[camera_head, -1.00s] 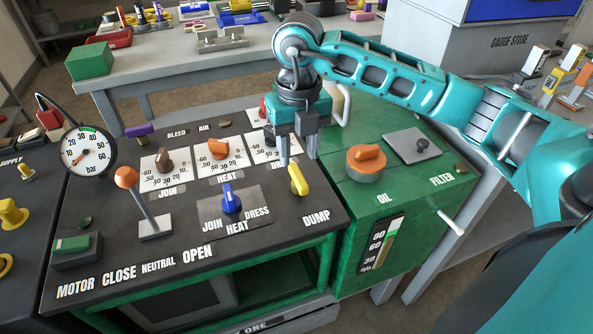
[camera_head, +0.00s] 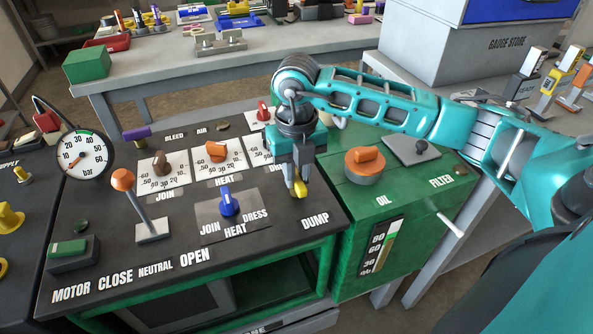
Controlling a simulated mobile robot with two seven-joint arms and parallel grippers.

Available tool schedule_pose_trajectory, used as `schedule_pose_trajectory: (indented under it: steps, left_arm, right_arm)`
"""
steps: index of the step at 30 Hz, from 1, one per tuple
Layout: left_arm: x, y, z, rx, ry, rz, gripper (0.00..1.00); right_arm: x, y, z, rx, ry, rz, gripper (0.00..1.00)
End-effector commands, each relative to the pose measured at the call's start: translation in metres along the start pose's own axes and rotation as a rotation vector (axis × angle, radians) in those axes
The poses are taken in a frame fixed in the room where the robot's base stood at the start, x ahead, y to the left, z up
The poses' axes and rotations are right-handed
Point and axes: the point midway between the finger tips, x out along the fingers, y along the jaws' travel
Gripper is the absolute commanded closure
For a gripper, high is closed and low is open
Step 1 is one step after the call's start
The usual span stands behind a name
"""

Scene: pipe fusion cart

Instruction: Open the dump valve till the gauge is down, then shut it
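The yellow dump valve handle (camera_head: 299,189) stands on the dark panel top above the DUMP label. My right gripper (camera_head: 298,180) has come down over it from above. Its fingers are close together on either side of the handle, shut on it, and hide its upper part. The round white pressure gauge (camera_head: 83,155), marked in bar, is at the panel's left. Its reddish needle points to the lower left, at the low end of the scale; the exact reading is too small to tell. My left gripper is not in view.
A blue join/dress heat knob (camera_head: 229,202) is left of the handle. An orange-topped lever (camera_head: 124,181) stands further left. The green oil unit (camera_head: 390,195) with an orange cap (camera_head: 365,164) is to the right. The panel front near DUMP is clear.

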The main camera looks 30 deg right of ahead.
Motion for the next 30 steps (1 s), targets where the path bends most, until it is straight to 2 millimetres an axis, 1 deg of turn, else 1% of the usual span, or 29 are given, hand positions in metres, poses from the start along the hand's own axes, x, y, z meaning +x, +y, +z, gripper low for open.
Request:
schedule_pose_trajectory:
  steps: [1,5,6,12,18,24,25,30]
  left_arm:
    - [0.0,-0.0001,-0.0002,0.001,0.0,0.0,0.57]
    - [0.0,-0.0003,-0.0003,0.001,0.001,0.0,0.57]
    - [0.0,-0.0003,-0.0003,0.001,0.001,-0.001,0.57]
    - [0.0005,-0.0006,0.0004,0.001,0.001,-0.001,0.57]
    - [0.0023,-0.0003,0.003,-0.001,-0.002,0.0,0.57]
    - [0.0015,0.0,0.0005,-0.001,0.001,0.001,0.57]
    - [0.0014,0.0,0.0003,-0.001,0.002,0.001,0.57]
    - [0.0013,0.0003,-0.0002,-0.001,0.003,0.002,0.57]
  right_arm:
    - [-0.0001,0.0001,0.0,0.0,0.0,0.0,0.86]
    - [-0.0002,0.0001,0.0001,0.0,0.0,0.0,0.98]
    - [-0.0002,0.0001,0.0001,0.0,0.0,0.0,1.0]
    - [0.0,0.0001,0.0002,-0.01,-0.001,0.0,1.0]
    - [0.0004,0.0,0.0002,-0.091,0.0,0.0,1.0]
    - [-0.0001,0.0,0.0002,-0.091,0.0,0.0,1.0]
    - [-0.0001,0.0,0.0002,-0.091,0.0,0.0,0.79]
    - [-0.0002,0.0,0.0002,-0.091,0.0,0.0,0.63]
